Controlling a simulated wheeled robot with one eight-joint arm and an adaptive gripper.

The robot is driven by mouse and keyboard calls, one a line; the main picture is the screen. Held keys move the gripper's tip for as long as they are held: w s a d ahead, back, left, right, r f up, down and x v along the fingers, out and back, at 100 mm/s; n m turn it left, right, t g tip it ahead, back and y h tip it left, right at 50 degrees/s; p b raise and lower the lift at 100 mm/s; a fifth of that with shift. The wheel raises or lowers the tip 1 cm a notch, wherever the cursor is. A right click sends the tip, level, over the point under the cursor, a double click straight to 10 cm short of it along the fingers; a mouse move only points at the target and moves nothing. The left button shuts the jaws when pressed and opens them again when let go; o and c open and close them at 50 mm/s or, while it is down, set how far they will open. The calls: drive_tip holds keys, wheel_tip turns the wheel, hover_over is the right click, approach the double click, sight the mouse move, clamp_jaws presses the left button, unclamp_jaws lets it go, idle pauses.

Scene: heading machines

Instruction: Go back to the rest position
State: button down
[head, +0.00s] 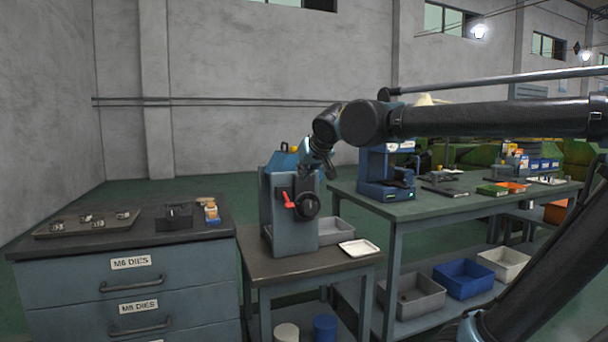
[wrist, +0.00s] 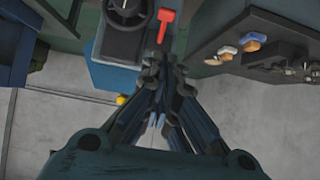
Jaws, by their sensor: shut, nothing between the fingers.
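My gripper (wrist: 159,121) is shut and empty in the wrist view, its fingers together in the middle of the picture. In the head view my arm reaches in from the right, and its end hangs over the grey-blue machine box (head: 279,207) on the small stand. That box has a black knob (head: 307,205) and a red lever (head: 289,201). The wrist view shows the red lever (wrist: 166,24) and the black knob (wrist: 127,10) just beyond the fingers. I cannot tell whether the fingers touch the box. The fingertips are hard to make out in the head view.
A drawer cabinet (head: 126,292) with dies on top stands at the left. A green-topped workbench (head: 440,205) with a blue machine (head: 377,170) stands at the right, with bins on its lower shelf. A white tray (head: 359,248) lies on the small stand. Free floor shows behind the cabinet.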

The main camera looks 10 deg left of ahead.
drive_tip(key=s+d+f+m+g+h, duration=0.1)
drive_tip(key=d+f+m+h, duration=0.15)
drive_tip(key=d+f, duration=0.75)
drive_tip(key=s+d+f+m+g+h, duration=0.1)
drive_tip(key=d+f+h, duration=0.35)
drive_tip(key=d, duration=0.95)
drive_tip(key=s+d+f+m+g, duration=0.1)
drive_tip(key=s+d+f+g, duration=0.1)
drive_tip(key=s+d+f, duration=0.5)
drive_tip(key=s+d+f+m+g+y, duration=0.1)
drive_tip(key=s+d+f+g, duration=0.2)
drive_tip(key=s+d+f, duration=0.4)
wheel_tip(320, 180, down, 6)
drive_tip(key=s, duration=0.3)
drive_tip(key=shift+f+m, duration=0.2)
drive_tip(key=shift+m, duration=0.15)
